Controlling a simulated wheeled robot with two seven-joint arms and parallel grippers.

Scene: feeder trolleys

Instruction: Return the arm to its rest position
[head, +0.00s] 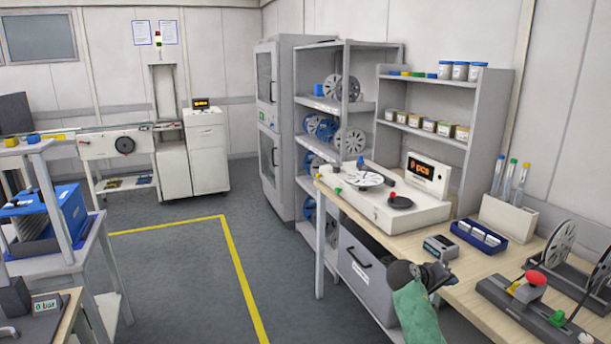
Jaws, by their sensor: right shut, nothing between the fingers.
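My right gripper (438,275) is in the lower right of the head view, on the end of my green arm (414,312). It is shut with nothing in it. It shows at the front edge of the wooden workbench (480,283), just below a small grey device (440,248) on the bench. I cannot tell whether it touches the bench. My left gripper is not in view.
A white reel machine (415,214), a blue tray (478,235) and a fixture with a red knob (531,288) stand on the bench. A grey drawer unit (365,275) is under it. Grey floor with a yellow line (240,270) lies open to the left.

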